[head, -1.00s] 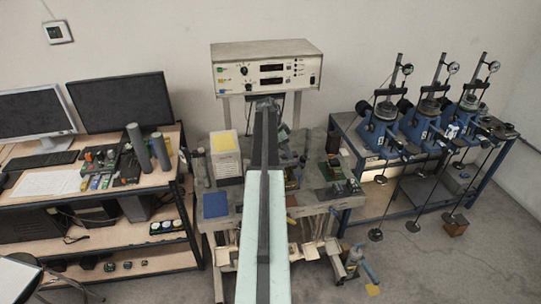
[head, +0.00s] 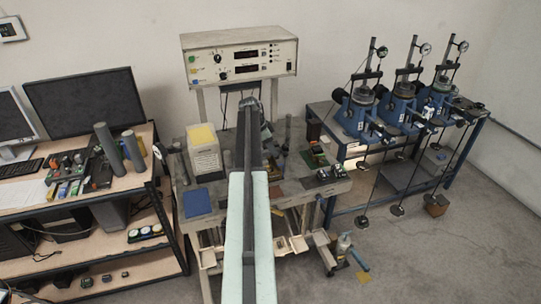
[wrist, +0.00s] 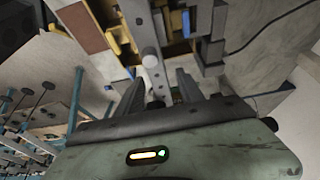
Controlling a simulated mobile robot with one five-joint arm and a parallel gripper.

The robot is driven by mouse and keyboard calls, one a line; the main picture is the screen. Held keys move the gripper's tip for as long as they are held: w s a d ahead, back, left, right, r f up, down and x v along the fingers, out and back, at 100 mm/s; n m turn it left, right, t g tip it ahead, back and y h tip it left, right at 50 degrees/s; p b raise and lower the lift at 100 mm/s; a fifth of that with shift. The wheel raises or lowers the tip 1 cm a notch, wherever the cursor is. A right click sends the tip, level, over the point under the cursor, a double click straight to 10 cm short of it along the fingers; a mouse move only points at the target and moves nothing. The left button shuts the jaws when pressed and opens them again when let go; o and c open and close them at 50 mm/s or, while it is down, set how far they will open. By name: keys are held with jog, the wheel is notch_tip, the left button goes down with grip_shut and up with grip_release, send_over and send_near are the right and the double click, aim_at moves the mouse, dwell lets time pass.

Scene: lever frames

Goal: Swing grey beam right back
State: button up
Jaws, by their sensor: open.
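My gripper (wrist: 160,88) is open in the wrist view, its two dark fingers pointing up the picture. A light grey bar with round dark holes (wrist: 146,40), which looks like the grey beam, runs from the top edge down to the gap between the fingers. I cannot tell whether the fingers touch it. In the head view my arm stretches over the middle bench, and my gripper (head: 246,104) is small at its far end below the instrument box. The arm hides what lies straight under it, and I cannot pick out the beam there.
The cluttered bench (head: 205,222) carries a white box with a yellow top (head: 203,148). A cream instrument box (head: 238,55) stands above it. Several blue lever frames with hanging weights (head: 358,112) stand right. A desk with monitors (head: 85,107) stands left.

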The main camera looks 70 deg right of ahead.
grip_shut()
dwell(1.4)
